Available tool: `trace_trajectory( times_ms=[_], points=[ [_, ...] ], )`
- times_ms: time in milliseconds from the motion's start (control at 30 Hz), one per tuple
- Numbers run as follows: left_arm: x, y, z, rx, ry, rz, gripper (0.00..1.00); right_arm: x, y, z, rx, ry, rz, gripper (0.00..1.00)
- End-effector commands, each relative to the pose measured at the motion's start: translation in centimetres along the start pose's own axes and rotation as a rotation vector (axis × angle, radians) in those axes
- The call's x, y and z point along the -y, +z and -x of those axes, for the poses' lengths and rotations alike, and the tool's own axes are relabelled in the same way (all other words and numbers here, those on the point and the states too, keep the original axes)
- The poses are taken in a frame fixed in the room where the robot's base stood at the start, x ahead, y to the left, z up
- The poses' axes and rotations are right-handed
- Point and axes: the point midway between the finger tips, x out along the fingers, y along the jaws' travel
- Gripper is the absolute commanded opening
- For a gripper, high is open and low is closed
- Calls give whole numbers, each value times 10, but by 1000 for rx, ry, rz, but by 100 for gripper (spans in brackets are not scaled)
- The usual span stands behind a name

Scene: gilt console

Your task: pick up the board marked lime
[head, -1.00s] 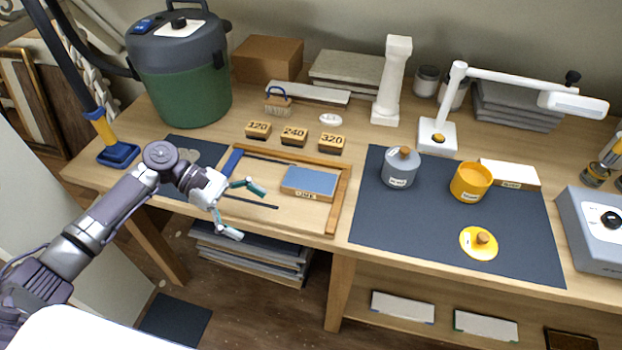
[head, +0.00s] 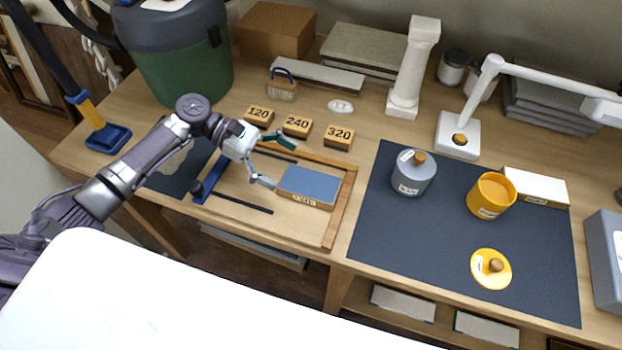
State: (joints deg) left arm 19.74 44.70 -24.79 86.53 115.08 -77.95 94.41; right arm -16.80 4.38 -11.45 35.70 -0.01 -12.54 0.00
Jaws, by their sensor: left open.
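A blue-topped wooden board (head: 309,186) lies inside a wooden frame near the table's front edge. A small label shows on its front edge, but I cannot read it surely. My left gripper (head: 281,163) is open just left of the board, its two fingers spread apart. The lower fingertip is close to the board's left edge; I cannot tell if they touch. Nothing is between the fingers. My right gripper does not show.
A dark mat (head: 420,255) at right bears a grey pot (head: 412,176), a yellow pot (head: 490,197) and a yellow lid (head: 484,270).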

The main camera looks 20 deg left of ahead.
Motion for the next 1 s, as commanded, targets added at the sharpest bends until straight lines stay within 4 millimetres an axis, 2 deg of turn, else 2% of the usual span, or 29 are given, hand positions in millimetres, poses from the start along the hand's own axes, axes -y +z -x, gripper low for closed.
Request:
trace_trajectory(
  times_ms=[100,200,467,733,967,1000],
  points=[
    [0,2,-21,2,-1,0,100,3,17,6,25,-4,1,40],
    [0,1,-31,2,0,0,100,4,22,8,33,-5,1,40],
    [1,-1,-48,2,-1,0,100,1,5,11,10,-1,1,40],
    [2,-6,-85,1,0,-1,100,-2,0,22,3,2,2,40],
    [2,-8,-88,-1,2,-1,100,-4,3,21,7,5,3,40],
    [2,-8,-88,-1,1,-1,95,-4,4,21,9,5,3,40]
  ],
)
